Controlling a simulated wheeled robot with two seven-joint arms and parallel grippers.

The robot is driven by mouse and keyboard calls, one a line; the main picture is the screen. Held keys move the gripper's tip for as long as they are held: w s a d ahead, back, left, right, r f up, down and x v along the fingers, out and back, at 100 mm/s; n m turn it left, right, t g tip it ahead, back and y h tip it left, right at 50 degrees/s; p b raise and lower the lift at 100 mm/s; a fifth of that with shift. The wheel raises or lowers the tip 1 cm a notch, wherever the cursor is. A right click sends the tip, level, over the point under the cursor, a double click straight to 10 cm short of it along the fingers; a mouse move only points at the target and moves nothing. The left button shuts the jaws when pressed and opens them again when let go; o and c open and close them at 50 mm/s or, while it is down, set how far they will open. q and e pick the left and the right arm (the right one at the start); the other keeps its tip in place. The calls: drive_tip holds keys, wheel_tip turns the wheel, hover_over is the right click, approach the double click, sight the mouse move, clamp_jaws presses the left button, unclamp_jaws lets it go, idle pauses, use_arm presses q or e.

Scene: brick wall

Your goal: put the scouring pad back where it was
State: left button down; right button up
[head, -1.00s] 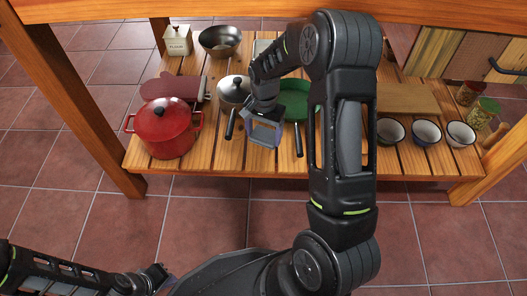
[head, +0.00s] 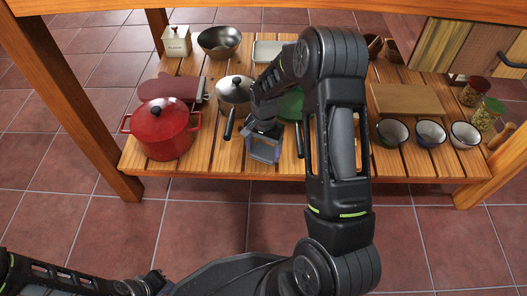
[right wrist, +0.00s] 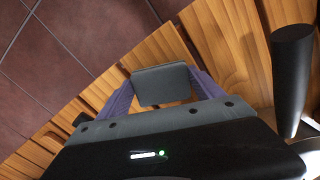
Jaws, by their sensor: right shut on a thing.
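The scouring pad (right wrist: 162,84) shows in the right wrist view as a dark grey rectangle between the purple fingers of my right gripper (right wrist: 165,95). The gripper is shut on it. In the head view my right gripper (head: 263,151) is at the front part of the slatted wooden shelf (head: 215,150), between two dark pan handles. Whether the pad touches the slats I cannot tell. My left gripper (head: 158,284) is at the bottom left of the head view, away from the shelf, and its fingers are too unclear to read.
A red pot (head: 163,133) stands left, and a lidded steel pan (head: 235,90) and a green pan (head: 291,104) are close to my right gripper. Several bowls (head: 430,133), jars (head: 487,112) and a wooden board (head: 405,100) are to the right. My right arm hides part of the shelf.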

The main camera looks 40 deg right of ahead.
sight(264, 152)
drive_tip(key=o, duration=1.3)
drive_tip(key=shift+d+r+p, duration=0.1)
drive_tip(key=shift+r+p, duration=1.6)
drive_tip(key=shift+r, duration=2.15)
